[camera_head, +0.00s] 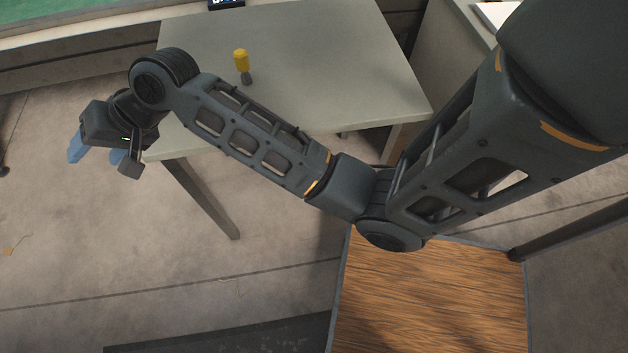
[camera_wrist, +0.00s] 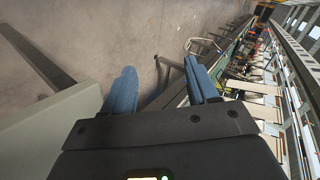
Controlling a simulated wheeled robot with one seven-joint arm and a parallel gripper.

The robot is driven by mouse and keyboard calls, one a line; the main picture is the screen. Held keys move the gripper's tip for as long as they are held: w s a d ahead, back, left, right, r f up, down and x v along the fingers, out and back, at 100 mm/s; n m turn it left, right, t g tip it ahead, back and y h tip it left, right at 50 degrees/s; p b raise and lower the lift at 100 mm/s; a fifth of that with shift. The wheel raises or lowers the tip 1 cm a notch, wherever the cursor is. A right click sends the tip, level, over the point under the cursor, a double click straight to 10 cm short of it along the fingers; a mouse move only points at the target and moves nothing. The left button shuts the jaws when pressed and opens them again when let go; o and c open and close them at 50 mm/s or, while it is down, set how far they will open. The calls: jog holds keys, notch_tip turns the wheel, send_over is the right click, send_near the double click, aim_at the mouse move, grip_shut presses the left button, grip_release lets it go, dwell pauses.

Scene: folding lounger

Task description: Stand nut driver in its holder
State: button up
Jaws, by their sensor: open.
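A nut driver with a yellow handle (camera_head: 240,60) stands upright on the grey table in the head view. Its lower end goes into a small dark grey piece (camera_head: 246,78), which looks like the holder; how far it goes in, I cannot tell. My gripper (camera_head: 97,154) is beyond the table's left edge, over the floor, well apart from the nut driver. Its two blue fingers are spread with nothing between them. The wrist view shows the same open fingers (camera_wrist: 163,88); neither the nut driver nor the holder shows there.
The grey table (camera_head: 330,60) is mostly bare around the nut driver. A small dark device (camera_head: 226,4) lies at its far edge. A brown wood-grain surface (camera_head: 430,300) is at the bottom. My arm stretches across the table's front edge. Open floor (camera_head: 90,250) lies at left.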

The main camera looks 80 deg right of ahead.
jog(key=s+a+f+t+h, duration=0.2)
jog(key=s+a, duration=0.2)
jog(key=s, duration=0.6)
jog(key=s+a+f+t+h, duration=0.15)
jog(key=s+a, duration=0.35)
jog(key=s, duration=0.5)
jog(key=s+d+r+n, duration=0.2)
jog(key=s+r+n, duration=0.1)
jog(key=s, duration=0.4)
jog(key=s+d+r+n+t, duration=0.1)
jog(key=s+d+r+n, duration=0.1)
jog(key=s, duration=0.5)
jog(key=s+d+r+n, duration=0.3)
jog(key=s+n, duration=0.1)
jog(key=s, duration=0.3)
jog(key=shift+s+d+r+n+h, duration=0.2)
jog(key=shift+r+n+h, duration=0.1)
jog(key=shift+n+h, duration=0.1)
jog(key=shift+o, duration=0.5)
